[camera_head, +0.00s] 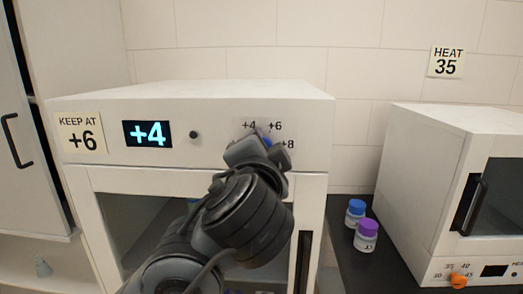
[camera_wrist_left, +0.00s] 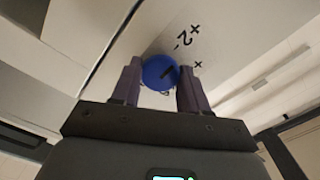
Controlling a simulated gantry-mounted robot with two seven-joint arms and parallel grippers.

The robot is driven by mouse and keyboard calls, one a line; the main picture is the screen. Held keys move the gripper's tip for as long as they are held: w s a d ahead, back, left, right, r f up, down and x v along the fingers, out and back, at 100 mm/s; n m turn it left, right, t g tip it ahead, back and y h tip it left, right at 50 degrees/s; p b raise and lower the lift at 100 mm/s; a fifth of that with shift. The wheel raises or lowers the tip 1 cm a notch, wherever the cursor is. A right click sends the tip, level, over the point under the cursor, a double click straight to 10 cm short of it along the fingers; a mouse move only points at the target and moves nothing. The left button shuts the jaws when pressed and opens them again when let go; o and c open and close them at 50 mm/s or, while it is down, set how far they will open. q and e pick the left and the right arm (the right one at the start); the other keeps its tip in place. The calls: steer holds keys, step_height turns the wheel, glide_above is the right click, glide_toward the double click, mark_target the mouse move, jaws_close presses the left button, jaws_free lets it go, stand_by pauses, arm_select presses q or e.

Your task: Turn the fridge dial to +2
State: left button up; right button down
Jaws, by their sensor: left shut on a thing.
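The white fridge (camera_head: 215,112) stands at the left in the head view. Its black display (camera_head: 147,133) reads +4. My left gripper (camera_head: 260,146) reaches up to the fridge's front panel and is shut on the blue dial (camera_wrist_left: 159,70), with one finger on each side. Only a sliver of the dial shows in the head view (camera_head: 267,141). A short dark mark shows on its face in the left wrist view. The labels +4, +6 and +8 show around the dial in the head view. The +2 label (camera_wrist_left: 187,37) shows in the wrist view. My right gripper is not in view.
A card (camera_head: 82,133) on the fridge reads KEEP AT +6. A black knob (camera_head: 194,134) sits right of the display. Blue-capped and purple-capped bottles (camera_head: 366,237) stand between the fridge and a white heater (camera_head: 430,170) with an orange dial (camera_head: 458,280). A wall card (camera_head: 447,62) reads HEAT 35.

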arm_select(q)
steer(key=o, duration=1)
steer(key=shift+s, duration=0.1)
steer(key=s+p, duration=0.2)
steer(key=s, duration=0.8)
steer(key=shift+s+a, duration=0.35)
